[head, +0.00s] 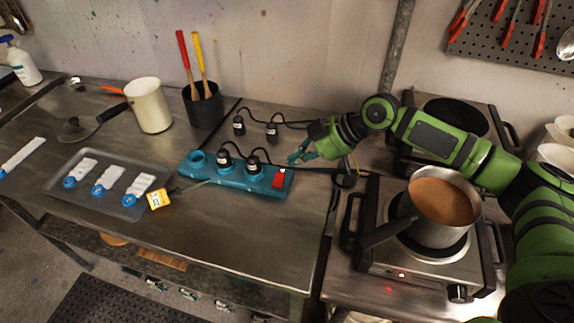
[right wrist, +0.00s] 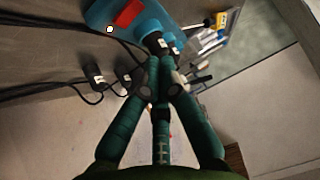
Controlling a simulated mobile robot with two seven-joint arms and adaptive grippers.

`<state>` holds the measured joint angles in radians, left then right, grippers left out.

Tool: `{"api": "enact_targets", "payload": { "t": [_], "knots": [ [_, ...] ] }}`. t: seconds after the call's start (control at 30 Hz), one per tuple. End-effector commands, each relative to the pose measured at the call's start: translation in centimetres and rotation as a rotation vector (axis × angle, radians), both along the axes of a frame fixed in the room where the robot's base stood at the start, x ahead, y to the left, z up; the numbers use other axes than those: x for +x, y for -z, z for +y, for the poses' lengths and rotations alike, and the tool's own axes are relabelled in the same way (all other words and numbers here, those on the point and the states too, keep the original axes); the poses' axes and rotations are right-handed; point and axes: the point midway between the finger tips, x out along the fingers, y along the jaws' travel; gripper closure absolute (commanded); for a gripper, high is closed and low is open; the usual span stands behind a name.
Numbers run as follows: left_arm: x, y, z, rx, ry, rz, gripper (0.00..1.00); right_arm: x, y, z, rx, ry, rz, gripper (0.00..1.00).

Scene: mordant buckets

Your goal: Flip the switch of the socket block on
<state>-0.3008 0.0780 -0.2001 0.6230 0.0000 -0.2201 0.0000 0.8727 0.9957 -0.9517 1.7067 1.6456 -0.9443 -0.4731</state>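The teal socket block (head: 215,177) lies on the metal table. Its red switch (head: 278,180) is at its right end, with a small pale lamp dot beside it; I cannot tell which way the switch is tipped. Two black plugs (head: 253,166) sit in the block, and its leftmost socket looks empty. My right gripper (head: 296,157) is just behind and above the block's right end, apart from the switch. In the right wrist view its fingers (right wrist: 160,68) come together with nothing visible between them; the red switch (right wrist: 128,14) shows beyond them. My left gripper is out of view.
Two loose black plugs (head: 271,131) lie behind the block with cables. A grey tray (head: 95,202) with labelled strips and a yellow timer (head: 158,199) are to the left. A pan of brown liquid (head: 440,232) stands on a hotplate at right. The table front is clear.

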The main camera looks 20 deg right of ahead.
Motion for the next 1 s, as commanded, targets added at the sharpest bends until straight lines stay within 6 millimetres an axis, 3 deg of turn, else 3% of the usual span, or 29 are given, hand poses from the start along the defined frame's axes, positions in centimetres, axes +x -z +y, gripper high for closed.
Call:
{"api": "enact_targets", "payload": {
  "t": [0.3,0.87,1.0],
  "knots": [
    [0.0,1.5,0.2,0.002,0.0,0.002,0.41,-2.1,-3.1,-2.4,0.002,0.0,-0.001,1.0],
    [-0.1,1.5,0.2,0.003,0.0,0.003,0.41,-2.2,-3.5,-2.6,0.002,0.0,-0.001,1.0],
    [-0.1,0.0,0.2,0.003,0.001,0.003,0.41,-2.2,-4.9,-2.6,0.002,0.0,-0.002,1.0]
  ]
}}
